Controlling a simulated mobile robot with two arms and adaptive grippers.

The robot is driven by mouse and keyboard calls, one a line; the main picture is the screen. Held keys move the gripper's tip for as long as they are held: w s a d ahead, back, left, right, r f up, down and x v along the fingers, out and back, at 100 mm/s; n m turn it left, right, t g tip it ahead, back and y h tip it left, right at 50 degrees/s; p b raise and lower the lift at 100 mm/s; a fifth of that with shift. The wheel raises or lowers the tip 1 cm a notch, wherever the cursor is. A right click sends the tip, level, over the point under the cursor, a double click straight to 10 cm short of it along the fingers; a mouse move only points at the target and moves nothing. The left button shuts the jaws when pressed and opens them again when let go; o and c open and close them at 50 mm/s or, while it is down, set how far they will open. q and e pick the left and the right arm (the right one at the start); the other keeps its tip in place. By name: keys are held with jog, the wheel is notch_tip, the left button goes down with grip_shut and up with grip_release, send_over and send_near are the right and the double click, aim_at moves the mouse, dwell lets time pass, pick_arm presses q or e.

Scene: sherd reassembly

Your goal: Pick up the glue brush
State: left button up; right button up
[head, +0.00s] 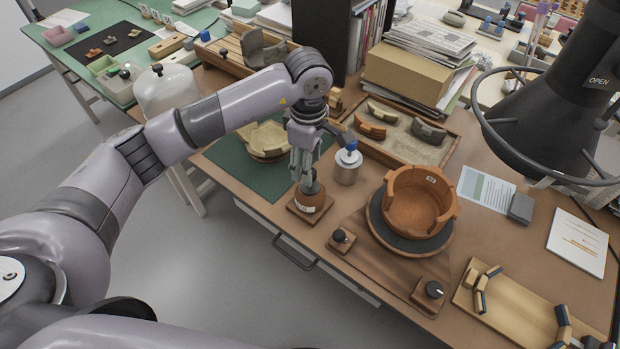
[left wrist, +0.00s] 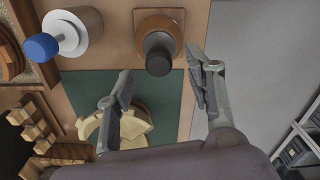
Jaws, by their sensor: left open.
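The glue brush appears to be the dark upright handle (head: 312,187) standing in a small brown labelled pot (head: 312,204) on a square wooden base. Its bristles are hidden in the pot. In the left wrist view the dark handle (left wrist: 158,55) rises from the round brown pot (left wrist: 158,30), just beyond the gap between my fingertips. My left gripper (head: 304,172) points down just above the handle. In the left wrist view its two fingers (left wrist: 160,88) are spread wide with nothing between them. My right gripper is in neither view.
A metal jar with a blue top (head: 348,164) stands close right of the pot. An orange-brown bowl (head: 420,205) of joined sherds sits on a dark round turntable. Behind are a green mat (head: 232,168) with a cream sherd vessel and a sherd tray (head: 447,150). A black lamp (head: 545,120) hangs at right.

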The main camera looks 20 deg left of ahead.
pick_arm(q)
jog(key=shift+d+f+p, duration=0.15)
jog(key=shift+f+p, duration=0.3)
jog(key=shift+f, duration=1.5)
jog(key=shift+c, duration=0.5)
jog(key=c, duration=0.9)
jog(key=shift+r, duration=0.1)
